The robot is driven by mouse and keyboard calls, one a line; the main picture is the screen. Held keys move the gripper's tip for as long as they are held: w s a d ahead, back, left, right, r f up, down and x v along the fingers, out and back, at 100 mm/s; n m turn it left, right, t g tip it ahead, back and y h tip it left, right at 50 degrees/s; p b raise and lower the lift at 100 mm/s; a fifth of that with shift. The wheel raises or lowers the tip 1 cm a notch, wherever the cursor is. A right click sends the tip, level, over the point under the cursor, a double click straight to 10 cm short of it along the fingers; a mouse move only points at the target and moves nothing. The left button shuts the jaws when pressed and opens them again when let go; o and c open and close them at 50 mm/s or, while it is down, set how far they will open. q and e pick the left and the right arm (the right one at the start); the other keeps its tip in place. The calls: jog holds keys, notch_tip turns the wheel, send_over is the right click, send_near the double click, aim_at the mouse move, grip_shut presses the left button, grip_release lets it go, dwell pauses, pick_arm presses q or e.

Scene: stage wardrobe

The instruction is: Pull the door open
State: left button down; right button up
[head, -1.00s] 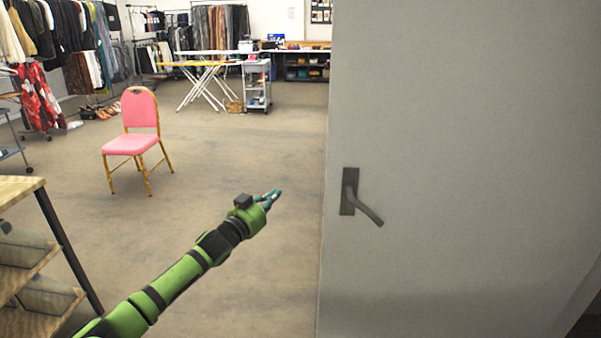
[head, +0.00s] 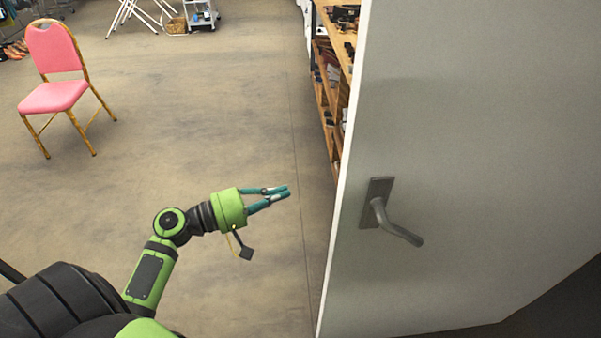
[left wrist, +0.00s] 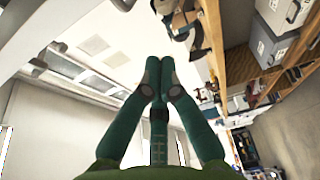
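The grey door (head: 470,130) fills the right of the head view. It stands partly open, with its free edge toward the left and the room showing past that edge. A dark grey lever handle (head: 400,224) on a backplate is on its face near the free edge, with the lever slanting down to the right. My left gripper (head: 289,192) is left of the door edge, apart from the door and handle. Its teal fingers are together and empty; the fingertips also meet in the left wrist view (left wrist: 160,75). My right gripper is not in view.
Wooden shelves (head: 328,95) with items stand behind the door's edge; shelves with grey boxes (left wrist: 272,42) show in the left wrist view. A pink chair (head: 55,75) stands at the upper left. A white cart (head: 200,14) is farther back. The floor between is clear.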

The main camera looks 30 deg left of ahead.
pick_arm(q)
jog(key=s+d+p+x, duration=0.1)
jog(key=p+x, duration=0.3)
jog(key=x, duration=0.6)
jog(key=s+d+p, duration=0.1)
jog(key=s+p, duration=0.1)
jog(key=s, duration=0.1)
jog(key=shift+d+r, duration=0.15)
jog(key=shift+d, duration=0.25)
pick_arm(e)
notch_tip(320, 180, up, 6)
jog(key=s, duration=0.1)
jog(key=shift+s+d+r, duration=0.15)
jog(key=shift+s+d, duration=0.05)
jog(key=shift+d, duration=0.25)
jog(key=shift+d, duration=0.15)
